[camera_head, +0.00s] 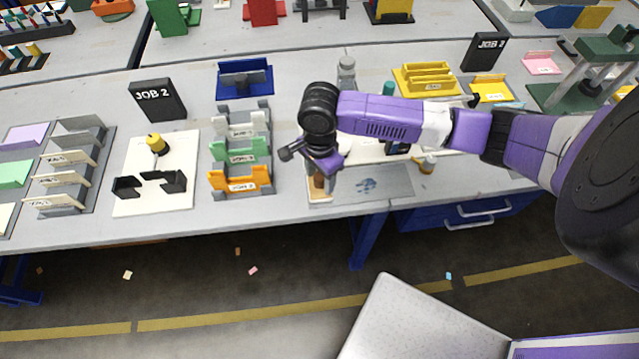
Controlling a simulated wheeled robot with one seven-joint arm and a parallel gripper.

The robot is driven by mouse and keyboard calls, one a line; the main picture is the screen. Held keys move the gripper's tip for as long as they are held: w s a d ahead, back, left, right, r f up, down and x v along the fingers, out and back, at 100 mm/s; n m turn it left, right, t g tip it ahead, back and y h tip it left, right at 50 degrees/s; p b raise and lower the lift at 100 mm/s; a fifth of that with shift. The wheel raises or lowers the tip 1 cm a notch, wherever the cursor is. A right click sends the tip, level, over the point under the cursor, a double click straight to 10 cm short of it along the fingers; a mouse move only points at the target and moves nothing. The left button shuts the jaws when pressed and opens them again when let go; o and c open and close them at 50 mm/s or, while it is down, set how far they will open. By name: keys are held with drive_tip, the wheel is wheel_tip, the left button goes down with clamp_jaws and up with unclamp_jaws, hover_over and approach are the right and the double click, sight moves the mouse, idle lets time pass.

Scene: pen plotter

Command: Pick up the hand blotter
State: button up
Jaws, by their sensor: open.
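My gripper (320,172) hangs from my purple and black arm over the front part of the grey bench, pointing down. Its jaws are open, but the fingers are small and partly hidden by the wrist. Right below it is a small brown, wood-coloured piece (319,188) on a pale base at the bench's front; this may be the hand blotter, but my gripper covers its top. I cannot tell whether the fingers touch it. Beside it on the right lies a grey sheet or mat (385,187) with a blue mark.
Left of my gripper stands a rack with white, green and orange holders (241,184). Further left are a white board (158,195) and the JOB 2 sign (157,100). A small yellow-brown item (427,165) lies to the right. A yellow rack (427,78) stands behind.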

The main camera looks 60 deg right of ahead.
sight(320, 176)
clamp_jaws()
drive_tip(key=shift+r, duration=0.1)
wheel_tip(320, 176, up, 20)
drive_tip(key=p, duration=0.1)
idle(0.6)
drive_tip(key=c, duration=0.8)
unclamp_jaws()
clamp_jaws()
